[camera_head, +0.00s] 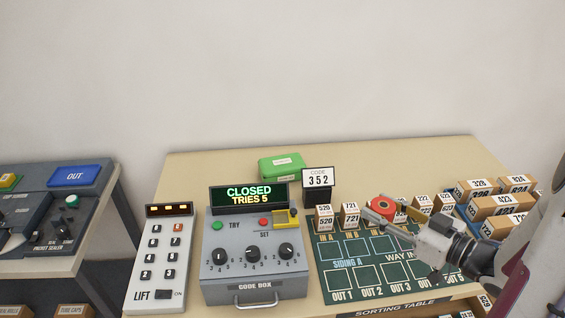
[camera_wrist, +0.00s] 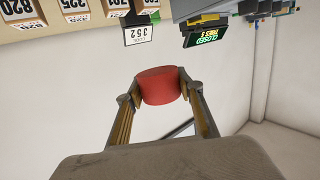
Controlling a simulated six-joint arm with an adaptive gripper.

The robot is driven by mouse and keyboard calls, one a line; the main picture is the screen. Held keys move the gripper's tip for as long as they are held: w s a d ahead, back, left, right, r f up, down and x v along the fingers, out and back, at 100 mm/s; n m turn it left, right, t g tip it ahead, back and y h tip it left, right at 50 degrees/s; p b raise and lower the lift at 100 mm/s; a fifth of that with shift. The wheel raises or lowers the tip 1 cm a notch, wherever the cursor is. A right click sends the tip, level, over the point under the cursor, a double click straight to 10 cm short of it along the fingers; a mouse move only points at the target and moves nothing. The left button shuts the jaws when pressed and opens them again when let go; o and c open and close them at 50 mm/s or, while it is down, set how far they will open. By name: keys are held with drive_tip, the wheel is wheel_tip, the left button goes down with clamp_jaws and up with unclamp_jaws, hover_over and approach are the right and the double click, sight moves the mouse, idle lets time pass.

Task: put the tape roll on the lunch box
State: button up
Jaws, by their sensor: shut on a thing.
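The red tape roll (camera_head: 380,207) is between the fingers of my gripper (camera_head: 384,214), above the back part of the green sorting mat. In the wrist view the red roll (camera_wrist: 159,86) is clasped between both fingertips of my gripper (camera_wrist: 159,88). The green lunch box (camera_head: 282,166) sits at the back of the table, behind the code box and left of the code sign. Its top carries a small pale label. My gripper is to the right of the lunch box and apart from it.
The code sign (camera_head: 318,181) reading 352 stands between the lunch box and my gripper. The code box (camera_head: 254,255) with its lit display is in front of the lunch box. Numbered parcels (camera_head: 349,215) line the mat (camera_head: 345,290). The back left tabletop is clear.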

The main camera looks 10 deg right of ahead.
sight(384, 204)
drive_tip(key=shift+w+r, duration=0.1)
drive_tip(key=shift+r, duration=1.85)
drive_tip(key=w+d+n+g+y, duration=0.1)
drive_tip(key=w+n+g+y, duration=0.15)
drive_tip(key=w, duration=2.05)
drive_tip(key=w+a+n+g+y, duration=0.2)
drive_tip(key=w+a, duration=1.1)
drive_tip(key=w, duration=0.2)
drive_tip(key=shift+s+f, duration=0.1)
drive_tip(key=shift+f, duration=2.45)
drive_tip(key=shift+f, duration=3.15)
